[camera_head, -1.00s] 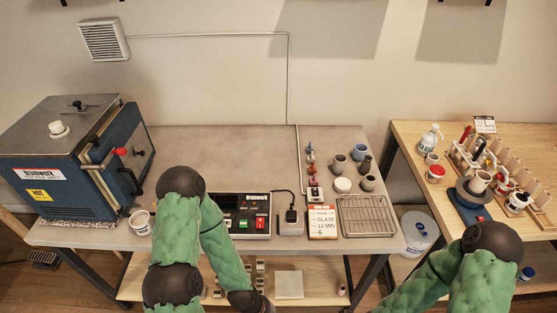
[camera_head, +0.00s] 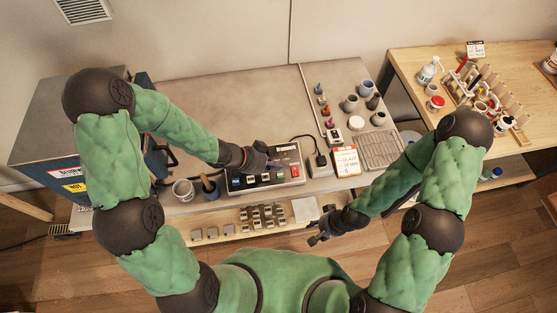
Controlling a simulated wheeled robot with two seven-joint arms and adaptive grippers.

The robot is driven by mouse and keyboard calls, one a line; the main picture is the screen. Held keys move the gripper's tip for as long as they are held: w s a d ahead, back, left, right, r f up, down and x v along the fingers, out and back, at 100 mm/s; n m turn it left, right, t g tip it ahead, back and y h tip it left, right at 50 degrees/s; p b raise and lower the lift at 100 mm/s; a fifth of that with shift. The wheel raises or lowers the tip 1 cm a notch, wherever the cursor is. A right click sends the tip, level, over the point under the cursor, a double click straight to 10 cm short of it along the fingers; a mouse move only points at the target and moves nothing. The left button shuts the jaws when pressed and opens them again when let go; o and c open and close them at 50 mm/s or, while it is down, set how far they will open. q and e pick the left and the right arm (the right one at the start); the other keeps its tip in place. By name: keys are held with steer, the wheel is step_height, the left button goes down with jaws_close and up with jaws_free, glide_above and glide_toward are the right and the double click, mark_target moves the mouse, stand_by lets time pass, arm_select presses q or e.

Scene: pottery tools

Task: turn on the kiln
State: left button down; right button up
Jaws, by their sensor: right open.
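The blue kiln (camera_head: 38,150) stands at the left end of the grey table, partly hidden behind my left arm. The black control box (camera_head: 290,174), with small displays and coloured buttons, lies near the table's front edge. My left gripper (camera_head: 272,160) hangs over the upper middle of the control box and hides part of its face. Its fingers are small and dark; I cannot tell whether they touch the box or how far apart they are. My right gripper (camera_head: 316,236) is open and empty, low in front of the table and below the control box.
Two cups (camera_head: 183,190) stand left of the box, one holding a tool. A black plug on a white block (camera_head: 319,165), an order card (camera_head: 346,161) and a wire rack (camera_head: 381,150) are to its right. Small pots stand behind. A lower shelf (camera_head: 305,211) holds small blocks.

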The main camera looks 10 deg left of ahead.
arm_select(q)
steer(key=r, duration=0.1)
steer(key=b, duration=0.3)
glide_above(298, 176)
steer(key=a, duration=0.2)
steer(key=shift+m, duration=0.4)
steer(key=f, duration=0.7)
steer(key=shift+s, duration=0.3)
steer(key=f, duration=0.2)
steer(key=f+b, duration=0.1)
steer(key=shift+w, duration=0.25)
steer(key=shift+f, duration=0.45)
steer(key=shift+f+b, duration=0.3)
steer(key=shift+f, duration=0.15)
steer(key=shift+s+d+f, duration=0.1)
steer(key=shift+s+f, duration=0.1)
steer(key=shift+s, duration=0.15)
